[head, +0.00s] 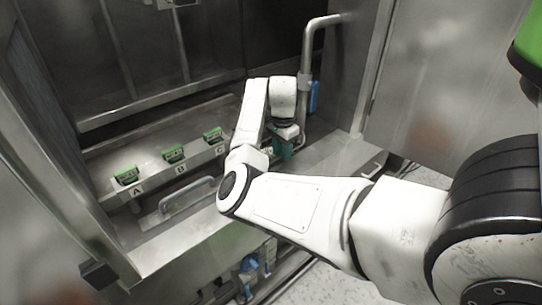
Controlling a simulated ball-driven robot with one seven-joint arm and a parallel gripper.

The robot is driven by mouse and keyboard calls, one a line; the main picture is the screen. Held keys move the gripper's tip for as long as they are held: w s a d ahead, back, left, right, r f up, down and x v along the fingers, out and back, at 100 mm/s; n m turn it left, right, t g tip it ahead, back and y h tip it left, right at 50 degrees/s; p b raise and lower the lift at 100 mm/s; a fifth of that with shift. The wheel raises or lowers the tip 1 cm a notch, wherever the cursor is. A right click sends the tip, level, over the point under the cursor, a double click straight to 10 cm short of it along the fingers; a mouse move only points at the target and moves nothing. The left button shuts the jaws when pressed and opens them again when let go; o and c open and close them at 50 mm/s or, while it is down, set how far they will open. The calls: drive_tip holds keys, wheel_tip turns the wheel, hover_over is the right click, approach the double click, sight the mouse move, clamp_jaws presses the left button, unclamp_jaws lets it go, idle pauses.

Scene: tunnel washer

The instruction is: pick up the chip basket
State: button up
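I cannot name the chip basket with certainty in the head view. A silver bar handle (187,195) sits on a metal panel along the front of the washer and may belong to it. My white arm reaches in from the right and bends down past the ledge. My gripper (284,150) is at the arm's far end, to the right of the handle and apart from it. It is mostly hidden behind my arm, with only dark and green parts showing. Its fingers and anything between them cannot be made out.
Several small green-topped blocks stand on the ledge (105,180), by labels A, B and C. A bent metal pipe (307,60) with a blue lever (314,96) rises behind my gripper. Blue fittings (250,265) are below the panel. Speckled floor (335,285) is clear at lower right.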

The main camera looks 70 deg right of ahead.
drive_tip(key=shift+f, duration=0.15)
clamp_jaws()
idle(1.4)
